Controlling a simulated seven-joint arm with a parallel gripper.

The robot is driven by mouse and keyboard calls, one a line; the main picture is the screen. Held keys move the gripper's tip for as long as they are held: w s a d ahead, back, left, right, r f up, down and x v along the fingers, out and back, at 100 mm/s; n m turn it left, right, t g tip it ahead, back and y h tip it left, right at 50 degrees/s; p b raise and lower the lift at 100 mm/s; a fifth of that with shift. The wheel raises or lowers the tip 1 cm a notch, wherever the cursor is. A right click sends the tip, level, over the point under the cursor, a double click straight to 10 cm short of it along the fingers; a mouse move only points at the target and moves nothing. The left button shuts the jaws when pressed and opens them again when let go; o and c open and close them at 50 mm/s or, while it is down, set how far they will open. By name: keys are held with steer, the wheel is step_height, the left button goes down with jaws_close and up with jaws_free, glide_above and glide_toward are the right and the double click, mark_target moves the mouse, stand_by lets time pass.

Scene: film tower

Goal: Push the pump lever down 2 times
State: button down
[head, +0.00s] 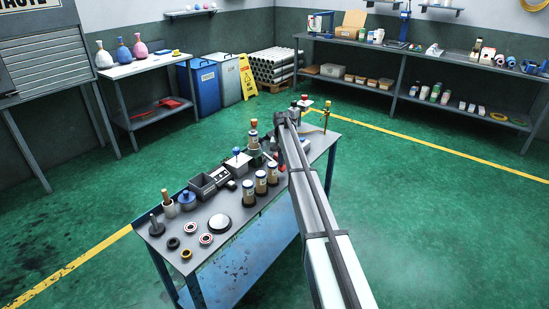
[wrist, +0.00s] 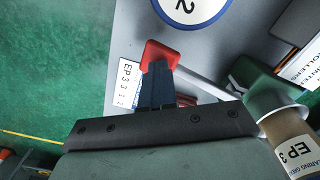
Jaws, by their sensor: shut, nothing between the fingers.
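The pump lever has a red end (wrist: 160,54) and a pale grey rod (wrist: 205,84) that runs right to a green pump body (wrist: 268,88). In the head view the green body (head: 256,160) stands mid-bench, partly hidden by my arm. My gripper (wrist: 160,82) is shut and empty, its dark fingertips at the lower edge of the red end in the wrist view. I cannot tell whether they touch it. A labelled tan container (wrist: 293,145) sits beside the green body. In the head view my fingertips are not clear.
A round plate marked 2 (wrist: 190,6) and a white label (wrist: 126,82) lie close to the lever. Open green floor surrounds the bench.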

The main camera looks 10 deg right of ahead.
steer(key=shift+w+a+r, duration=0.15)
steer(key=shift+w+a, duration=0.05)
steer(key=shift+s+d+r, duration=0.1)
steer(key=shift+r, duration=2.2)
steer(key=shift+f, duration=0.1)
steer(key=shift+f, duration=2.35)
steer(key=shift+r, duration=2.45)
